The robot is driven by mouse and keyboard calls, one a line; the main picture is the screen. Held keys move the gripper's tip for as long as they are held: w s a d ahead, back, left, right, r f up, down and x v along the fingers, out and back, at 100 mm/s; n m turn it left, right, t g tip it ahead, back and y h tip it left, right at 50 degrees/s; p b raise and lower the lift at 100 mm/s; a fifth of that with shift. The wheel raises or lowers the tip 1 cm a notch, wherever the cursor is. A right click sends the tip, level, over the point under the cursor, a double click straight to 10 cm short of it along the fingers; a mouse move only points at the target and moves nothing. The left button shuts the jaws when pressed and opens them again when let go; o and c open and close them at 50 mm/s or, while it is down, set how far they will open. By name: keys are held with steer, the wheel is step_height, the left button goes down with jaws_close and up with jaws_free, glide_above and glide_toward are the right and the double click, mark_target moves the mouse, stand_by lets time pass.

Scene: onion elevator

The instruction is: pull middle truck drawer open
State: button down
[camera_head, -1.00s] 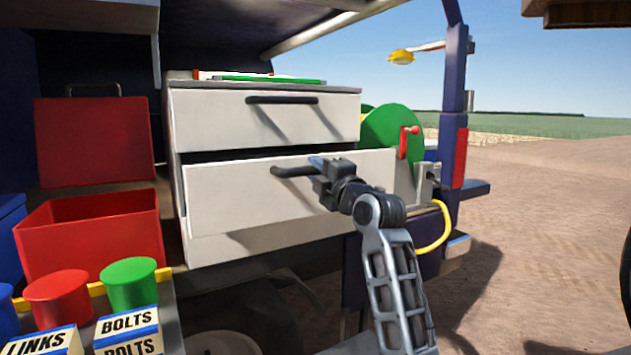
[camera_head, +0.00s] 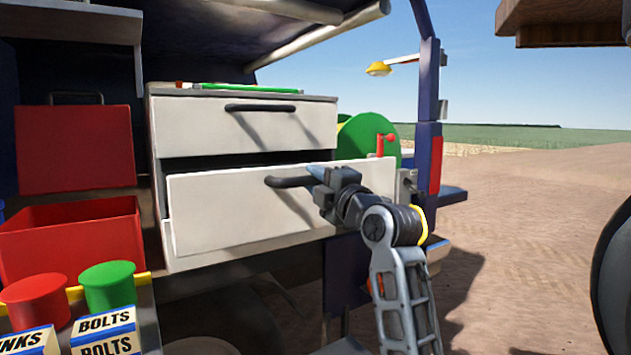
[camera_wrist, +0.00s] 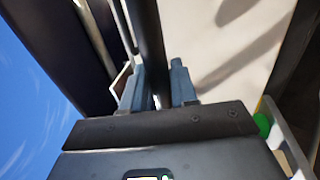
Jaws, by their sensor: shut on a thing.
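The middle truck drawer (camera_head: 235,215) has a white front and stands out from the cabinet, with a dark gap showing above it. Its black bar handle (camera_head: 288,182) is near the top of the front. My gripper (camera_head: 318,178) is shut on the right part of this handle. In the wrist view, the dark handle bar (camera_wrist: 148,40) passes between my two blue-grey fingers (camera_wrist: 160,88), and the white drawer front (camera_wrist: 215,40) lies beside it. The fingertips are partly hidden by the handle and the wrist in the head view.
The upper white drawer (camera_head: 245,126) is shut. A red open box (camera_head: 70,240), a green container (camera_head: 108,288) and a bolts box (camera_head: 106,330) stand at the left. A green reel (camera_head: 365,135) is right of the cabinet. A dark wheel (camera_head: 612,285) stands at the right edge.

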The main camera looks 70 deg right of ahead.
steer(key=c, duration=1)
jaws_free()
steer(key=shift+p+v, duration=0.35)
steer(key=shift+v, duration=3.5)
steer(key=w+a+f+m+y+p, duration=0.1)
steer(key=a+f+m+y+p, duration=0.45)
steer(key=a+f, duration=1.3)
steer(key=s+a+f+m+y, duration=0.1)
steer(key=s+a+y, duration=0.1)
steer(key=s+a, duration=0.4)
steer(key=s+a+f+m+g+y, duration=0.1)
steer(key=s+a+m+y, duration=0.1)
steer(key=s+a, duration=0.3)
steer(key=s+a+f+m+y, duration=0.1)
steer(key=s+a+m+y, duration=0.1)
steer(key=s+a, duration=0.4)
steer(key=shift+s+a+f+g, duration=0.15)
steer(key=shift+s, duration=0.25)
steer(key=shift+s+a+f+g, duration=0.1)
steer(key=shift+s+a+g, duration=0.1)
steer(key=shift+s, duration=0.2)
